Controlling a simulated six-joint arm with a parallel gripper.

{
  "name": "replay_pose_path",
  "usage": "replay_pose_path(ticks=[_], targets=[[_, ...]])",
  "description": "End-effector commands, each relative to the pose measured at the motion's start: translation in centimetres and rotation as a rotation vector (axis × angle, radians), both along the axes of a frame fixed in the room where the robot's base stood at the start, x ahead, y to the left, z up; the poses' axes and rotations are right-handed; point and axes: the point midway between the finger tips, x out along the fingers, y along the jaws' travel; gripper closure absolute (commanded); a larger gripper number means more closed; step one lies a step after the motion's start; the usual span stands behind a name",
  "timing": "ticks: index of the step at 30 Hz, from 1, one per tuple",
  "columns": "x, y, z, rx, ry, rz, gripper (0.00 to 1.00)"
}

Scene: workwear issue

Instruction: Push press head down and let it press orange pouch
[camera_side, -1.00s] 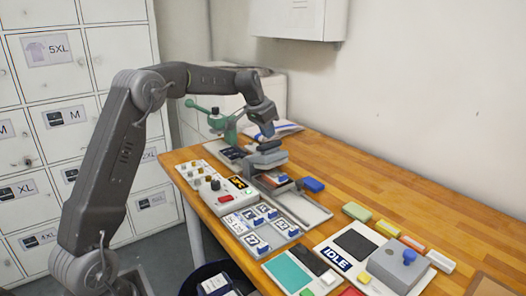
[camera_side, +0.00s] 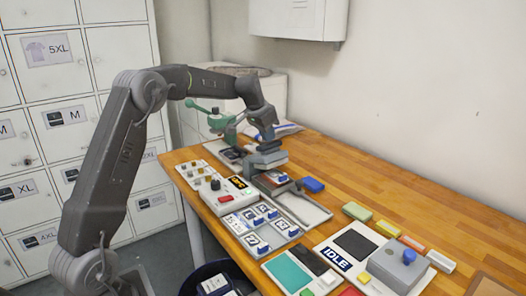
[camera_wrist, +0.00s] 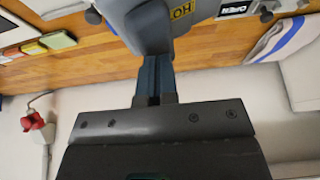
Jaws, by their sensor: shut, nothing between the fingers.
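The press head (camera_side: 268,159) is a grey block above the press bed on the far half of the table. In the wrist view the grey head (camera_wrist: 150,25) fills the top middle, with a partly cut-off "HOT" label. My gripper (camera_side: 267,139) is shut and empty, pointing down at the top of the head. In the wrist view my gripper (camera_wrist: 155,72) has its fingers together, and their tips meet the grey body or stop just short of it. A reddish-brown edge (camera_side: 277,187) shows below the head. I cannot tell whether it is the orange pouch, which is otherwise hidden.
A green lever tool (camera_side: 224,122) stands just behind the press. A control box with a small lit display (camera_side: 238,182) and a tray of labelled pieces (camera_side: 262,226) lie in front. An "IDLE" station (camera_side: 336,258) is at the right.

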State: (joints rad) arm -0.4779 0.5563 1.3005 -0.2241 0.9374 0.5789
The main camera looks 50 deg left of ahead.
Motion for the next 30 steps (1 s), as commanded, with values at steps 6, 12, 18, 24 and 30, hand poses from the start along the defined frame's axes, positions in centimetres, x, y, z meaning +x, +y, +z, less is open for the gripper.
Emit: replay_pose_path(ticks=[6,12,18,24,30], targets=[[0.0,-0.1,-0.2,-0.001,0.001,0.000,1.00],[0.0,-0.5,-0.6,-0.001,0.003,-0.002,1.00],[0.0,-0.8,-1.1,-0.001,0.002,-0.001,1.00],[0.0,-1.2,-1.5,-0.001,0.003,0.000,1.00],[0.0,-1.3,-1.7,0.000,0.003,0.000,1.00]])
